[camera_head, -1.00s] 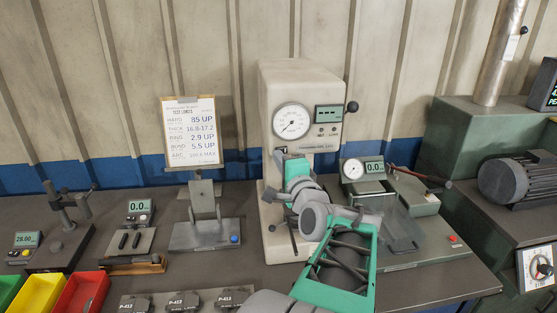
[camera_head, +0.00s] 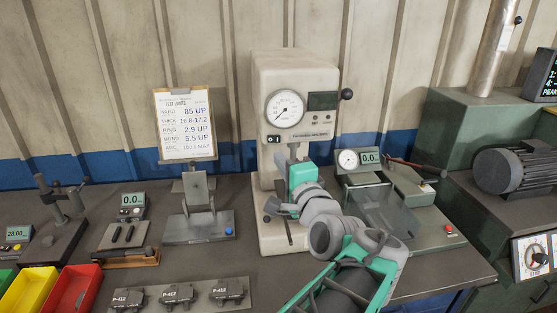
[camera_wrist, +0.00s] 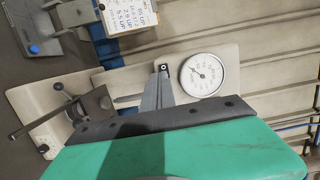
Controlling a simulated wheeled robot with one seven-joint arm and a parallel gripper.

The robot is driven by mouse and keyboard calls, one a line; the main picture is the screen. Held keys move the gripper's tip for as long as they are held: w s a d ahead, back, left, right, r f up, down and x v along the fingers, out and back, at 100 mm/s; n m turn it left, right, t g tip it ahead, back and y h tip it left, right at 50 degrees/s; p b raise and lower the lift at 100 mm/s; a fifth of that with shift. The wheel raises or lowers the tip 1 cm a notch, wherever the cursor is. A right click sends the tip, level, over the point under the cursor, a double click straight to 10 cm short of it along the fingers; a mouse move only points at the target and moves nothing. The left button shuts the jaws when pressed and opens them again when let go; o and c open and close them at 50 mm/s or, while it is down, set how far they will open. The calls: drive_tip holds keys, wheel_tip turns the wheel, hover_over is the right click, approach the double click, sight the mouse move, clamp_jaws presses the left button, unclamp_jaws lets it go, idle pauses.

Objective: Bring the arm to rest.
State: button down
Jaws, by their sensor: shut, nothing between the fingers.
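My gripper (camera_head: 294,152) has a green body and stands in front of the cream tester (camera_head: 292,75) with the round dial. In the wrist view its narrow grey fingers (camera_wrist: 160,88) are together and empty, over the tester's face beside the dial (camera_wrist: 203,75). My arm reaches up from the lower right of the head view, bent, over the bench. The tester's small display (camera_head: 323,101) is dark. A small black-and-white switch (camera_head: 274,139) shows below the dial, left of the fingers. I cannot tell how far the fingertips are from the tester.
A limits board (camera_head: 185,124) and grey stand (camera_head: 200,228) are left of the tester. A gauge device (camera_head: 415,232) stands close at right. Red (camera_head: 75,290) and yellow (camera_head: 30,290) bins and a rack of labelled dark parts (camera_head: 178,296) lie in front. A motor (camera_head: 508,172) is far right.

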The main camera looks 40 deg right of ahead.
idle(0.3)
drive_tip(key=w+a+f+n+g+y+b, duration=0.1)
drive_tip(key=w+a+f+n+g+y, duration=0.25)
drive_tip(key=a+f+n, duration=0.45)
drive_tip(key=w+a+f+n+g+y+b, duration=0.15)
drive_tip(key=w+a+f+n+y, duration=0.3)
drive_tip(key=f, duration=0.55)
drive_tip(key=s+a+f+n+g+p, duration=0.1)
drive_tip(key=s+a+n+g, duration=0.3)
drive_tip(key=a, duration=0.4)
drive_tip(key=s+a+f+n+g+p, duration=0.1)
drive_tip(key=s+a+f+n+g, duration=0.2)
drive_tip(key=s+a+n, duration=0.3)
drive_tip(key=a+g, duration=0.1)
drive_tip(key=a, duration=0.2)
drive_tip(key=shift+s+n+p, duration=0.2)
drive_tip(key=shift+n+p, duration=0.1)
drive_tip(key=shift+n, duration=0.05)
